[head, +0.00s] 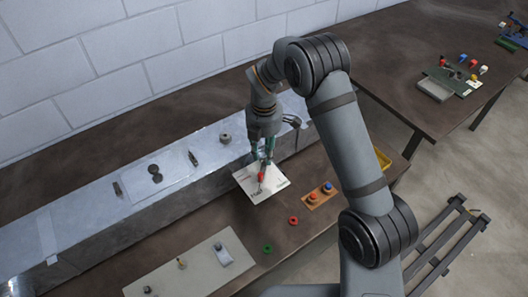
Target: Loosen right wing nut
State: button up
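No part is clearly readable as a wing nut at this size. Small dark fittings stand on the grey metal duct (75,222): one at the left (117,188), one further right (193,158). Between them a dark round knob (155,174) sits on a pale plate. My gripper (262,161), with green fingers, points down in front of the duct, over a white printed card (279,184). A small red piece (262,176) shows right at its fingertips. I cannot tell whether the fingers grip it.
A round grey fitting (224,138) sits on the duct behind my gripper. On the brown bench, a red ring (293,220), a green ring (267,248), an orange block (320,196) and a beige board (196,270) lie in front. A second table (400,65) is at the right.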

aim_at(264, 159)
notch_tip(264, 159, up, 12)
dwell(0.6)
dwell(0.4)
notch_tip(264, 159, down, 12)
jog(key=shift+f, duration=0.1)
dwell(0.4)
jog(key=shift+r, duration=0.2)
